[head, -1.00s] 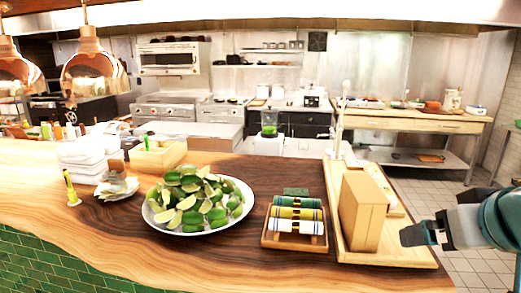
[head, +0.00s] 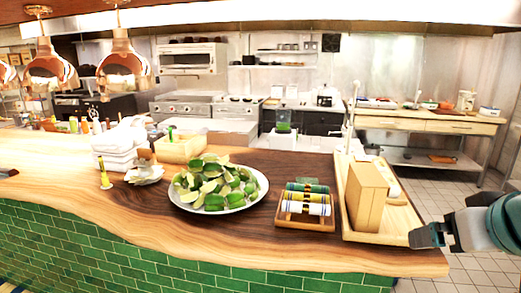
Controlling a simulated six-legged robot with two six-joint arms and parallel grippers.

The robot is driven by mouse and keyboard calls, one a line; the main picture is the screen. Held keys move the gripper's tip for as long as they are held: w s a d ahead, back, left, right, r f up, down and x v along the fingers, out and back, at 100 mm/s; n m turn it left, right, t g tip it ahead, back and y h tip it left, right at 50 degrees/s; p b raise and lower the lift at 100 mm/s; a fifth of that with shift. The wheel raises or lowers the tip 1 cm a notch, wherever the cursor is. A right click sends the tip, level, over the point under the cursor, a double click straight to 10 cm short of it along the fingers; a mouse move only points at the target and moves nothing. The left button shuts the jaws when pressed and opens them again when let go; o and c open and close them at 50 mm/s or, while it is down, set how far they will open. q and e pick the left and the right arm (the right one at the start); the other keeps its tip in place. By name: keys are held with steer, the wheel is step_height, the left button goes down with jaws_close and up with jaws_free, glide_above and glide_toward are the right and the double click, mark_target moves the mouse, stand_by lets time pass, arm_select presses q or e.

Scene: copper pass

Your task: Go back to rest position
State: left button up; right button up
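My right gripper (head: 428,237) comes in from the right edge in the head view. It is seen from the side at the right end of the counter, just right of the wooden tray and apart from the upright wooden box. Its fingers point left, and I see nothing held, but the gap between them cannot be made out. My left gripper is not in view.
The wood counter (head: 130,217) holds a plate of limes (head: 217,188), a small tray of rolled cloths (head: 305,207), a wooden box (head: 365,195) on a wooden tray (head: 388,229), and white stacked napkins (head: 117,150). Tiled floor is clear at right.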

steer(key=w+a+f+n+g+y, duration=0.1)
steer(key=w+a+f, duration=0.25)
steer(key=f, duration=0.65)
steer(key=w+a+f+g+y, duration=0.15)
steer(key=a+f, duration=0.25)
steer(key=f, duration=0.5)
steer(key=w+a+f+n+g+y, duration=0.1)
steer(key=w+a+f+g, duration=0.2)
steer(key=f, duration=0.7)
steer(key=s+a+f+m+g, duration=0.1)
steer(key=s+a+f, duration=0.25)
steer(key=f, duration=0.55)
steer(key=s+a+f, duration=0.2)
steer(key=s+f, duration=0.3)
steer(key=f, duration=0.4)
steer(key=s+a+f+m+g+y, duration=0.1)
steer(key=s+a+f+m+g, duration=0.1)
steer(key=s+f, duration=0.8)
steer(key=s, duration=0.3)
